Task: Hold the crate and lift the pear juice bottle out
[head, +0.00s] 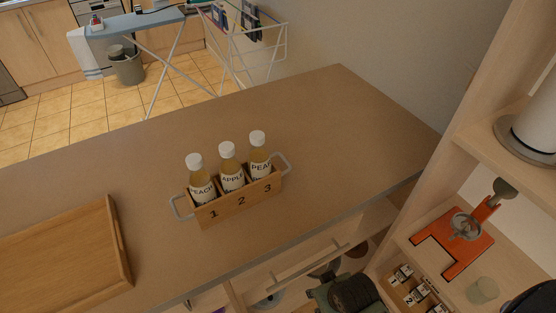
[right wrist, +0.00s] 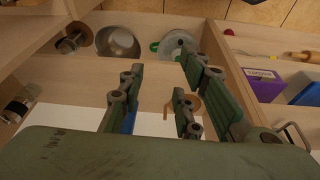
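A wooden crate (head: 237,205) with metal handles at both ends stands on the brown counter. It holds three upright bottles with white caps. The peach bottle (head: 201,187) is in compartment 1, the apple bottle (head: 231,177) in compartment 2. The pear juice bottle (head: 260,163) is in compartment 3, at the right end beside the right handle (head: 284,163). My right gripper (right wrist: 160,68) is open and empty in the right wrist view, above an open drawer, apart from the crate. Part of my green right arm shows at the head view's bottom edge. My left gripper is out of view.
A wooden tray (head: 62,258) lies on the counter at left. The counter (head: 330,120) is clear behind and right of the crate. A shelf unit (head: 455,190) stands at right. Drawers below the front edge hold a metal bowl (right wrist: 118,43) and a purple box (right wrist: 262,84).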

